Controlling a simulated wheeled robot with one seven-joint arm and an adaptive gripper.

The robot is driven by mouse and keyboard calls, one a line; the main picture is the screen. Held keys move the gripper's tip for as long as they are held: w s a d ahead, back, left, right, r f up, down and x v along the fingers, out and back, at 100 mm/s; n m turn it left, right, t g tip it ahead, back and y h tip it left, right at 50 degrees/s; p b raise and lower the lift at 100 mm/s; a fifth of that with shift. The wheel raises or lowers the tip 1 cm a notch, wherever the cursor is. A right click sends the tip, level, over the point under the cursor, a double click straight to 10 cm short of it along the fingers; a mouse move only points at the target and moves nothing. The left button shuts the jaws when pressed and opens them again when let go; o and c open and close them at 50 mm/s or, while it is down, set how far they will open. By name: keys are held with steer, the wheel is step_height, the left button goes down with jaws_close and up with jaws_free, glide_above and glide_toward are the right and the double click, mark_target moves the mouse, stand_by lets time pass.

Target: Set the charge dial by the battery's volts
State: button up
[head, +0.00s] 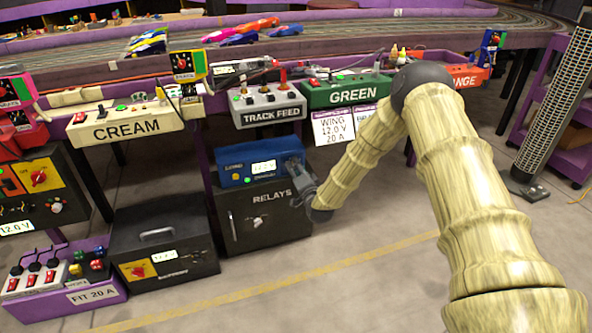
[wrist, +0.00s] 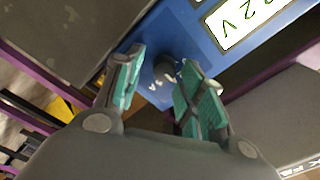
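A blue box (head: 236,172) labelled LOAD with a lit display (head: 263,167) stands on the grey RELAYS cabinet (head: 255,225). My gripper (head: 298,172) is at the right part of its front, partly hiding it. In the wrist view, a dark round knob (wrist: 165,67) on the blue face (wrist: 190,45) sits between my parted teal-padded fingertips (wrist: 158,78). I cannot tell whether either pad touches it. The display (wrist: 240,20) there is cut off and shows "2 V" at its end. A black case (head: 160,245) has a yellow panel with a red dial (head: 138,271) and a small display.
The track table (head: 330,45) runs above, with controller boxes on its edge, including CREAM (head: 125,124), TRACK FEED (head: 267,104) and GREEN (head: 345,94). A card (head: 333,126) reads WING 12.0 V 20 A. A purple FIT 20 A tray (head: 95,292) is lower left. Floor in front is clear.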

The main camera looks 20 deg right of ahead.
steer(key=shift+a, duration=0.2)
steer(key=shift+s, duration=0.1)
steer(key=s, duration=1.1)
steer(key=shift+s+d, duration=0.25)
steer(key=shift+s, duration=0.15)
steer(key=s+a+f+n+g+y, duration=0.1)
steer(key=s+a+f+n+g, duration=0.3)
steer(key=s+f, duration=0.7)
steer(key=s+a+f+n+g, duration=0.25)
steer(key=s+f+g, duration=0.35)
steer(key=s+f, duration=0.5)
steer(key=s+d+f+n+g+h, duration=0.2)
steer(key=s+n+g, duration=0.45)
steer(key=s, duration=2.35)
step_height(320, 180, up, 37)
steer(key=m+g+p, duration=0.1)
steer(key=p, duration=3.5)
steer(key=shift+w+a+m, duration=0.2)
steer(key=shift+a+m, duration=0.1)
steer(key=shift+m, duration=0.1)
